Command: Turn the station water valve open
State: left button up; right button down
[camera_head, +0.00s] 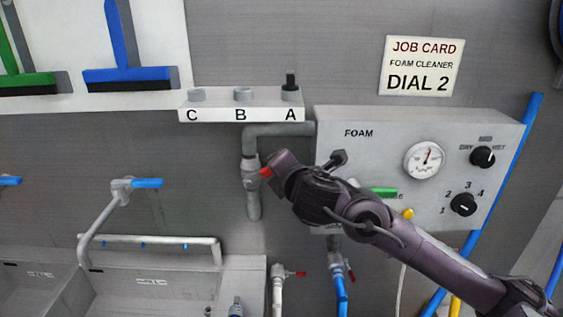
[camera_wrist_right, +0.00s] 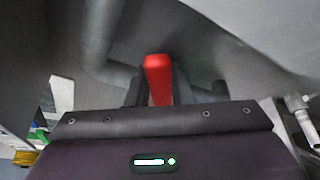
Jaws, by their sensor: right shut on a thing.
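The station water valve (camera_head: 250,166) sits on a grey pipe at the left of the foam panel. Its red handle (camera_head: 265,171) shows at the tip of my right gripper (camera_head: 272,172). In the right wrist view the red handle (camera_wrist_right: 158,78) stands between the two dark fingers of my right gripper (camera_wrist_right: 158,90), which is shut on it. The gripper hides part of the handle in the head view. My left gripper is not in view.
The foam panel (camera_head: 345,180) carries a gauge (camera_head: 425,161) and dials, close behind my right arm. A white shelf (camera_head: 215,114) marked C, B, A is above the pipe. A sink (camera_head: 160,285) stands at lower left. A job card (camera_head: 422,66) hangs upper right.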

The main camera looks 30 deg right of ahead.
jog(key=shift+r, duration=0.1)
dwell(0.4)
jog(key=c, duration=1.3)
grip_release()
jog(key=p+v, duration=0.1)
jog(key=v, duration=0.7)
jog(key=shift+w, duration=0.1)
jog(key=shift+c, duration=0.2)
